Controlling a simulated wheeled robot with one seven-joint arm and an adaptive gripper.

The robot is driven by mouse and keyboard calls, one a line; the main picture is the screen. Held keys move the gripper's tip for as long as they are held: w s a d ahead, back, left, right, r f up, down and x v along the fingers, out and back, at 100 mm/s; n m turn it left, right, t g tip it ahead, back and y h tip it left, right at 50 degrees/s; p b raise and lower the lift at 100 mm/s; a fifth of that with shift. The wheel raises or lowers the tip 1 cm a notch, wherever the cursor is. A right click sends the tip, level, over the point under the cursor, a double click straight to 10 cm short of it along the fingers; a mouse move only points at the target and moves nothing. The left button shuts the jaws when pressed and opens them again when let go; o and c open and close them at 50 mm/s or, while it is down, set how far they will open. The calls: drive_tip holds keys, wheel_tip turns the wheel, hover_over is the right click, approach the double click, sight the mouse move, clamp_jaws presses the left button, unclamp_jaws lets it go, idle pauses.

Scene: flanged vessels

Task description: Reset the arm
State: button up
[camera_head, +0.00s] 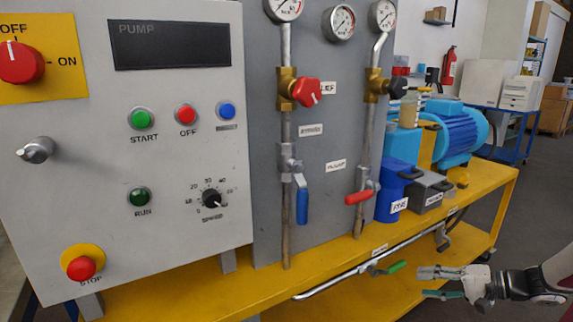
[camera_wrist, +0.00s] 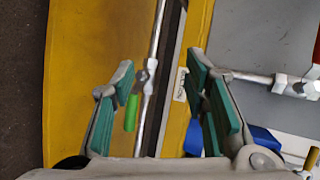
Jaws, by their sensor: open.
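My gripper (camera_head: 440,283) is at the lower right in the head view, in front of the yellow bench (camera_head: 210,302) and apart from it. Its fingers point left and are open with nothing between them. In the wrist view my gripper (camera_wrist: 160,112) shows two green-padded fingers spread wide. Beyond them are the green-handled valve (camera_wrist: 131,112) and its pipe. The same green handle (camera_head: 397,267) shows in the head view, just left of and above my fingertips. I see no contact between them.
A grey pump control panel (camera_head: 85,135) stands at left. Beside it a pipe board (camera_head: 330,110) carries gauges and valves with red (camera_head: 357,197) and blue (camera_head: 302,205) levers. A blue motor (camera_head: 460,130) sits on the bench behind. Grey floor is open at right.

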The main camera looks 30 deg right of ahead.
drive_tip(key=w+a+r+n+g, duration=0.1)
drive_tip(key=a+r+n+g, duration=0.15)
drive_tip(key=a+r, duration=0.5)
drive_tip(key=w+a+r+n+g, duration=0.15)
drive_tip(key=a+r+g, duration=0.25)
drive_tip(key=a, duration=0.7)
drive_tip(key=a+r+n+g, duration=0.3)
drive_tip(key=a+r+g, duration=0.15)
drive_tip(key=a, duration=0.45)
drive_tip(key=s+a+r+n+g+h, duration=0.1)
drive_tip(key=s+a+r+n+h, duration=0.4)
drive_tip(key=s+a, duration=0.55)
drive_tip(key=s+a+r+t+h, duration=0.1)
drive_tip(key=s+a+h, duration=0.1)
drive_tip(key=s, duration=0.8)
wheel_tip(320, 180, up, 27)
drive_tip(key=t+p, duration=0.3)
drive_tip(key=p, duration=2.2)
drive_tip(key=shift+s+d+r+t, duration=0.15)
drive_tip(key=shift+s+r+t, duration=0.05)
drive_tip(key=shift+s+t, duration=0.2)
